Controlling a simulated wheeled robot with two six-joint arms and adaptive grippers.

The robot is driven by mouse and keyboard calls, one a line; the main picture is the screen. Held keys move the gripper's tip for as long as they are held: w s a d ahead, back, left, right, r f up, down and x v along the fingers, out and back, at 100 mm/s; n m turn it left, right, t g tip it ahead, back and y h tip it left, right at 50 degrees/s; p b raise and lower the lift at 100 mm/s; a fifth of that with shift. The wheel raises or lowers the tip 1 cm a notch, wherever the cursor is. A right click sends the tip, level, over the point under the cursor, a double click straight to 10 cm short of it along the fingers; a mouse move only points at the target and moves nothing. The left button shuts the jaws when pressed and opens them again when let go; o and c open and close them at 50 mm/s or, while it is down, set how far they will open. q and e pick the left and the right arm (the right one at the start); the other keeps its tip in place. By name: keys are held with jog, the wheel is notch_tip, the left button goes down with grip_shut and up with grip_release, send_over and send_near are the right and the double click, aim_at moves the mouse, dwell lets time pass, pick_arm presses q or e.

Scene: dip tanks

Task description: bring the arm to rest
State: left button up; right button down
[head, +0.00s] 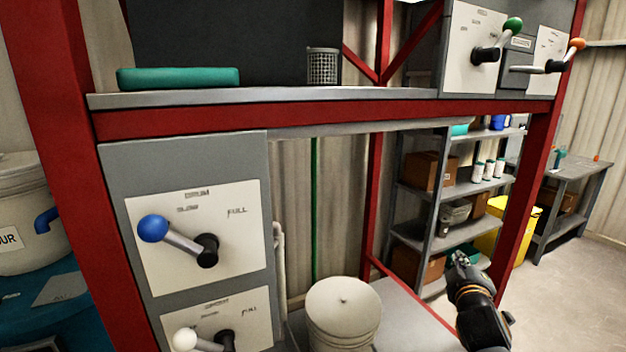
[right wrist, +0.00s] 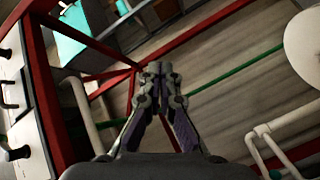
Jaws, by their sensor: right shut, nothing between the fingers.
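My right gripper (head: 462,262) is at the lower right of the head view, in front of the grey shelving and apart from it. In the right wrist view its two fingers (right wrist: 160,70) meet at the tips with nothing between them. The corrugated wall and red frame bars lie beyond the fingers there. My left gripper is not in the head view.
A red frame (head: 300,117) carries lever panels, including a blue-knobbed lever (head: 153,229) at left and a green-knobbed lever (head: 512,26) at upper right. A white lidded drum (head: 343,310) stands left of my gripper. Grey shelving (head: 440,200) stands behind. Open floor shows at far right.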

jog(key=s+a+f+m+g+y, duration=0.1)
jog(key=s+a+f+m+g, duration=0.15)
jog(key=s+f, duration=0.5)
jog(key=s+a+f+m+g+y, duration=0.15)
jog(key=s+f+g, duration=0.3)
jog(key=f, duration=0.55)
jog(key=s+a+f+m+g+y, duration=0.1)
jog(key=s+a+f+g, duration=0.3)
jog(key=s, duration=0.6)
jog(key=s+a+f+m+g+y, duration=0.1)
jog(key=s+a+f+m+y, duration=0.15)
jog(key=s+f, duration=0.5)
jog(key=s+d+f+g, duration=0.1)
jog(key=s+f, duration=0.1)
jog(key=f, duration=1.1)
jog(key=s+d+f, duration=0.2)
jog(key=f, duration=1)
jog(key=s+f+g, duration=0.1)
jog(key=s+f, duration=1.4)
jog(key=s, duration=0.3)
jog(key=shift+d+f+h, duration=0.3)
jog(key=shift+d+h, duration=0.1)
